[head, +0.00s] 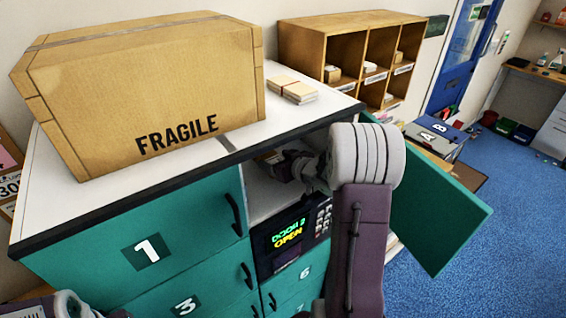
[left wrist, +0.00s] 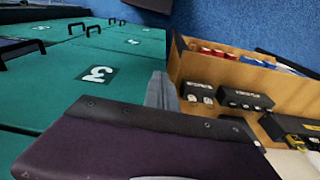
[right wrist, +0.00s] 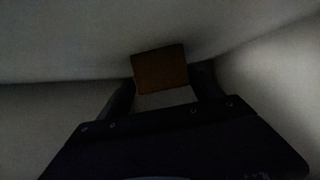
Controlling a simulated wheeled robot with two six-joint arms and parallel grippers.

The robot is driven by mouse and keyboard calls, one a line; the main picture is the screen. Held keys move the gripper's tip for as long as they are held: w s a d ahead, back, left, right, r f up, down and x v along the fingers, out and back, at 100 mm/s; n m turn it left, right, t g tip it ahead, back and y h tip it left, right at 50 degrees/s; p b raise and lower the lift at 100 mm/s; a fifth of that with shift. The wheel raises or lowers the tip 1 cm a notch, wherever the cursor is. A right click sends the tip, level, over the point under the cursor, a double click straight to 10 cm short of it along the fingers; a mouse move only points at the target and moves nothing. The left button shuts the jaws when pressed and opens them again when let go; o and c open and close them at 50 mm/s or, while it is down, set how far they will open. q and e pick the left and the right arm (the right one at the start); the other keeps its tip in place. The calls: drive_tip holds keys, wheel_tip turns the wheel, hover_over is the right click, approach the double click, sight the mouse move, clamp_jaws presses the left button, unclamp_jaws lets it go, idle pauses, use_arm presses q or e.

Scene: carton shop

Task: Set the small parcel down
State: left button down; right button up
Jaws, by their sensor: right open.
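The small brown parcel (right wrist: 160,68) shows in the right wrist view, inside a dim pale compartment, between and just beyond my right fingertips. My right gripper (right wrist: 163,82) is open, with a finger to each side of the parcel. In the head view my right gripper (head: 280,168) is inside the open compartment below the countertop, and the parcel is mostly hidden there. My left gripper (left wrist: 160,90) is shut and empty in the left wrist view, away from the parcel, beside the teal locker fronts.
The locker display (head: 288,235) reads door 2 open. The teal door (head: 440,215) is swung out to the right of my right arm. A large FRAGILE carton (head: 150,90) and a bundle of cards (head: 291,90) lie on the countertop. Wooden pigeonholes (head: 345,45) stand behind.

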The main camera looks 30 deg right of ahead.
drive_tip(key=shift+s+r, duration=0.2)
drive_tip(key=shift+s, duration=0.25)
drive_tip(key=v, duration=0.9)
drive_tip(key=shift+s+d+r, duration=0.1)
drive_tip(key=shift+s+d, duration=0.05)
drive_tip(key=shift+s, duration=0.1)
drive_tip(key=shift+s+r, duration=0.1)
drive_tip(key=shift+s, duration=0.15)
drive_tip(key=shift+a, duration=0.2)
drive_tip(key=shift+s+d, duration=0.15)
drive_tip(key=shift+s, duration=0.05)
